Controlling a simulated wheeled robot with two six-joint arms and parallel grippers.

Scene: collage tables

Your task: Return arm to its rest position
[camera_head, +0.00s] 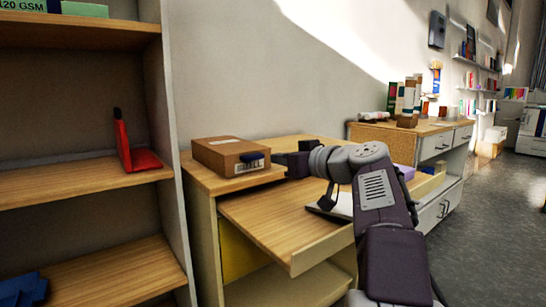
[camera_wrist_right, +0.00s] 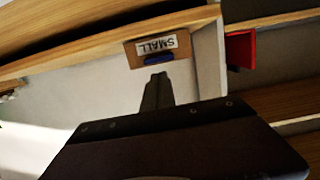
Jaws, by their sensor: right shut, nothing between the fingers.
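My right arm comes in from the lower right in the head view, bent at the wrist. Its gripper (camera_head: 278,159) points left, close to the cardboard box, and is shut and empty. In the right wrist view the closed fingers (camera_wrist_right: 156,80) point at the box, with nothing between them. The cardboard box (camera_head: 232,155) sits on the wooden desk's raised left part. Its label reads SMALL in the wrist view (camera_wrist_right: 130,58). A small dark blue thing (camera_head: 252,156) shows at the box's front edge; I cannot tell whether it is inside or on it. My left gripper is out of view.
A tall shelf unit (camera_head: 90,181) stands at left, with a red bookend-like object (camera_head: 134,148) and blue pieces (camera_head: 22,289). A second desk (camera_head: 440,127) with bottles stands behind right. Open floor (camera_head: 492,235) lies at right.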

